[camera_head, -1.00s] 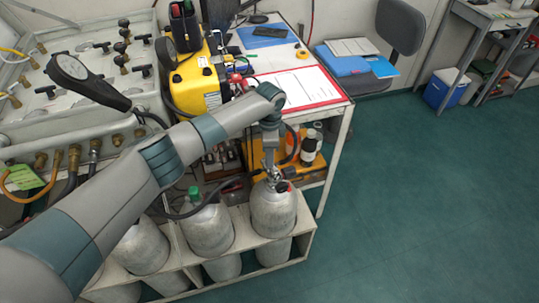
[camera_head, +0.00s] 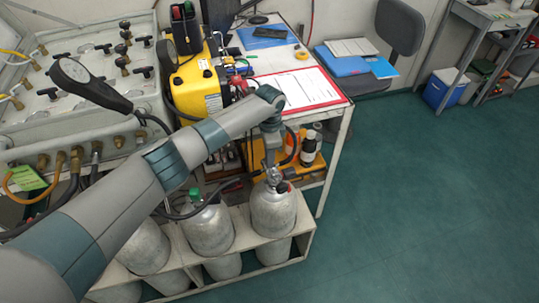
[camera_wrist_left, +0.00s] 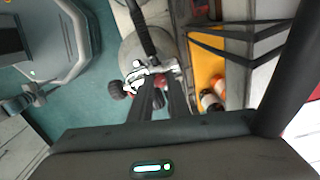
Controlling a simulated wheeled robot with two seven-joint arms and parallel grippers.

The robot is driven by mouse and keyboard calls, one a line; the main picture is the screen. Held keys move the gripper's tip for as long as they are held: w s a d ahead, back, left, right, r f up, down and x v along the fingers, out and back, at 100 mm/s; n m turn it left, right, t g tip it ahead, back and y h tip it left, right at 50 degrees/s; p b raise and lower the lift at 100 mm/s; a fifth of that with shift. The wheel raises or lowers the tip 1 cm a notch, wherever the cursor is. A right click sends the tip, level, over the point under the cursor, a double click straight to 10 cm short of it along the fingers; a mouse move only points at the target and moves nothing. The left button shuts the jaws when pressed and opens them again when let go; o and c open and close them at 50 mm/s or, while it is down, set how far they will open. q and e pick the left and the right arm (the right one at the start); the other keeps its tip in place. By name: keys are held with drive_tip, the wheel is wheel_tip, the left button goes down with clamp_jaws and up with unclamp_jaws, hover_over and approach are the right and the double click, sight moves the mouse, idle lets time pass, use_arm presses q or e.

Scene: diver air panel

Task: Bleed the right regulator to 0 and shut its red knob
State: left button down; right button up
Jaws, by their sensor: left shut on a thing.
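The right cylinder (camera_head: 273,212) stands upright in the rack, with the metal regulator (camera_head: 275,178) on its top. My left gripper (camera_head: 271,164) reaches down onto this regulator from above. In the left wrist view, the fingers of my left gripper (camera_wrist_left: 159,84) are close together over the bright regulator body (camera_wrist_left: 138,76). They are shut on the red knob (camera_wrist_left: 158,98), which shows only in part between and beside them. A black knob (camera_wrist_left: 117,90) sticks out to the left. The gauge reading cannot be made out. My right gripper is not in view.
A green-topped cylinder (camera_head: 207,228) stands to the left in the white rack (camera_head: 300,245). A black hose (camera_wrist_left: 138,25) runs to the regulator. The table with a red clipboard (camera_head: 345,97) and the yellow shelf with bottles (camera_head: 308,150) lie close behind. The floor to the right is clear.

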use_arm(q)
drive_tip(key=shift+r+n, duration=0.15)
drive_tip(key=shift+n, duration=0.25)
drive_tip(key=shift+n+p, duration=0.4)
drive_tip(key=shift+p, duration=0.1)
drive_tip(key=n+p, duration=0.2)
drive_tip(key=n, duration=0.1)
drive_tip(key=shift+d+n, duration=0.1)
drive_tip(key=shift+n, duration=0.2)
drive_tip(key=n+p, duration=0.3)
drive_tip(key=n, duration=0.1)
drive_tip(key=shift+s, duration=0.1)
drive_tip(key=n+p, duration=0.2)
drive_tip(key=n, duration=0.4)
drive_tip(key=n+p, duration=0.1)
drive_tip(key=n, duration=0.3)
drive_tip(key=shift+n, duration=0.3)
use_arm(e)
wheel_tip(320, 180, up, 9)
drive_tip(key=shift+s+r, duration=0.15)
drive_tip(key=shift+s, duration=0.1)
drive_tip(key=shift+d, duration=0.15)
use_arm(q)
drive_tip(key=c, duration=1.9)
unclamp_jaws()
drive_tip(key=shift+c, duration=0.2)
